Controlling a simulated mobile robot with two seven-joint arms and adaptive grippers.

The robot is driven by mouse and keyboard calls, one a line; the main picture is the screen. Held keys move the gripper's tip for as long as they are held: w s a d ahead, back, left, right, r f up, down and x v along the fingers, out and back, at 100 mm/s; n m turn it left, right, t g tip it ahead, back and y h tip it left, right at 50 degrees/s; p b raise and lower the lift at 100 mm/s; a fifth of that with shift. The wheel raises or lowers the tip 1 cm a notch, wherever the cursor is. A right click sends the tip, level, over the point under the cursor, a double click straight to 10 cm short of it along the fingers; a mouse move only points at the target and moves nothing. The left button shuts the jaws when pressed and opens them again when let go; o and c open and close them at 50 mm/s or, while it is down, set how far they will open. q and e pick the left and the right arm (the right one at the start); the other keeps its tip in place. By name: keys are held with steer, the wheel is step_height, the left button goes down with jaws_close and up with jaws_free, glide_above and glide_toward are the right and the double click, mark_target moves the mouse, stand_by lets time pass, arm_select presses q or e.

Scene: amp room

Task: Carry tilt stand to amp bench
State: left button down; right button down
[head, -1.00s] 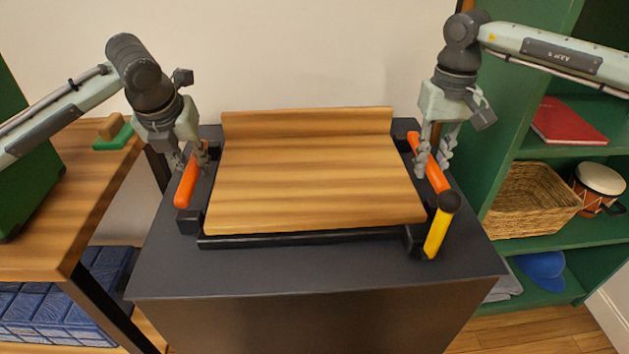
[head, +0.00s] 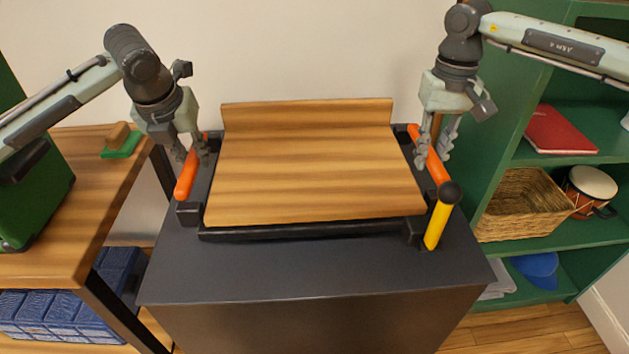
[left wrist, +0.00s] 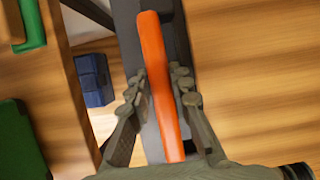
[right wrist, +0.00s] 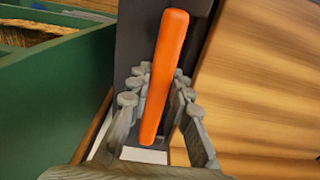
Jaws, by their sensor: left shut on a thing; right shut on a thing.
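The tilt stand (head: 315,180) has a wooden board with a raised back lip, a black frame, orange side handles and a yellow lever (head: 438,225) at its front right. It is over a dark cabinet (head: 310,275); a small gap beneath it is hard to judge. My left gripper (head: 192,158) is shut on the left orange handle (left wrist: 160,85). My right gripper (head: 432,158) is shut on the right orange handle (right wrist: 163,75). Which surface is the amp bench is not clear from the pictures.
A wooden bench (head: 95,200) at left carries a green case (head: 35,195) and a green block with a wooden top (head: 120,141). Blue crates (head: 60,310) sit below. A green shelf (head: 550,155) at right holds a basket (head: 525,205) and a drum (head: 590,187). A wall is behind.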

arm_select(q)
steer(key=shift+r, duration=0.5)
arm_select(e)
steer(key=shift+r, duration=0.5)
arm_select(q)
steer(key=shift+s, duration=0.1)
arm_select(e)
steer(key=shift+s, duration=0.1)
